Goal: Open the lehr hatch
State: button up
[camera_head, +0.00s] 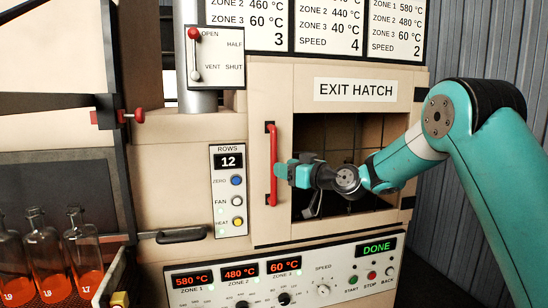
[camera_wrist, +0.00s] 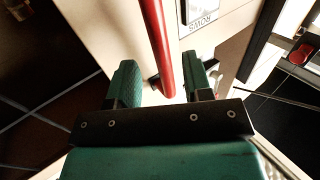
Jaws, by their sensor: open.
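The lehr's exit hatch lies under its "EXIT HATCH" sign (camera_head: 355,90), with a vertical red handle (camera_head: 273,190) on the cream strip at its left. Right of the handle is a dark square area (camera_head: 335,128) with grid lines; I cannot tell whether it is an opening or dark glass. My gripper (camera_head: 281,170) reaches in from the right, level with the handle's middle. In the wrist view my gripper (camera_wrist: 162,80) is open, and the red handle (camera_wrist: 158,40) runs between the lines of its two fingers. Contact cannot be told.
The ROWS panel (camera_head: 228,190) is left of the handle, and a lever box (camera_head: 214,57) is above it. A control panel (camera_head: 285,275) with a green DONE display juts out below. Orange-filled bottles (camera_head: 45,262) stand at lower left. A corrugated wall (camera_head: 455,205) is at right.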

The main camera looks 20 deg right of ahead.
jog(key=p+x, duration=0.1)
jog(key=x, duration=0.4)
grip_shut()
jog(key=shift+s, duration=0.1)
